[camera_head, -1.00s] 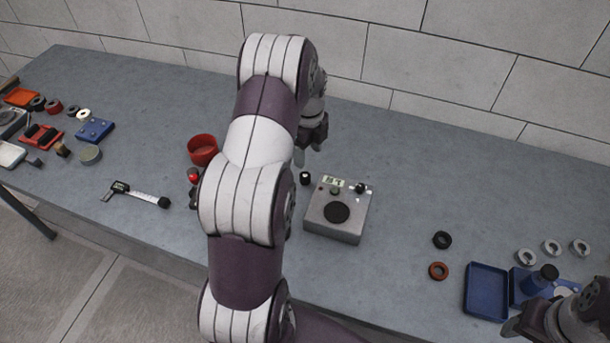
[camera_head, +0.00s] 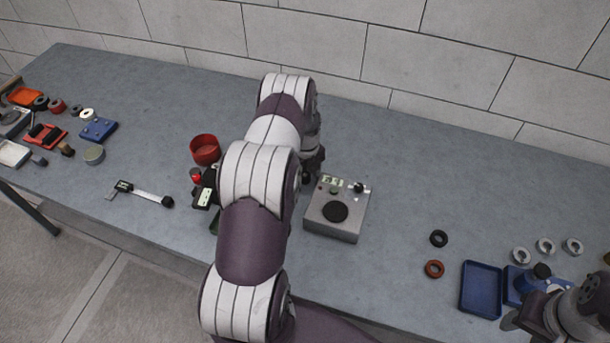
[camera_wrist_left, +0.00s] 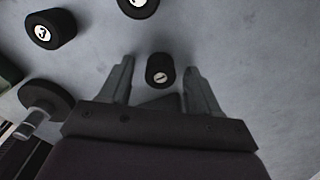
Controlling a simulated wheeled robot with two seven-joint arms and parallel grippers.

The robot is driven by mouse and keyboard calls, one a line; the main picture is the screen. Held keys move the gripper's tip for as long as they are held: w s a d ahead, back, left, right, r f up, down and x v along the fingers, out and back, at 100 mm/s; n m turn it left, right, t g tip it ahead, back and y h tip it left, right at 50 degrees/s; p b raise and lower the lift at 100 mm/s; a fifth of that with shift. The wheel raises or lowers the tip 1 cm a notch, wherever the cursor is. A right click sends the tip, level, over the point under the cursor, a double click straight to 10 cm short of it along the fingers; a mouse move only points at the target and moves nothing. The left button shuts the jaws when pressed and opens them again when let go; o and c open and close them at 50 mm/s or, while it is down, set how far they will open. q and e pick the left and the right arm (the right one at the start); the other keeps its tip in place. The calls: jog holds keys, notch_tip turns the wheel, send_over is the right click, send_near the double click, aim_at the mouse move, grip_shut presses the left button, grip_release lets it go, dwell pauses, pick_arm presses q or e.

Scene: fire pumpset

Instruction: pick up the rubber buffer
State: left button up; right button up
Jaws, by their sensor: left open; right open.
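A rubber buffer, a short black cylinder with a white mark on its end (camera_wrist_left: 160,69), lies between the fingers of my left gripper (camera_wrist_left: 160,72) in the left wrist view. The fingers are open, one on each side of it, with gaps visible. Two similar black cylinders, one at upper left (camera_wrist_left: 51,29) and one at the top edge (camera_wrist_left: 137,7), lie beyond the fingers. In the head view my left arm hides the buffers and the fingertips, left of the grey tester box (camera_head: 338,212). My right gripper (camera_head: 512,320) is at the lower right, open, away from the buffers.
A red cup (camera_head: 205,150) and a caliper (camera_head: 145,194) lie left of my left arm. A black ring (camera_head: 439,239), a red ring (camera_head: 434,269) and a blue tray (camera_head: 481,289) are to the right. The bench behind the tester is clear.

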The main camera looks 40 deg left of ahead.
pick_arm(q)
jog(key=c, duration=1.1)
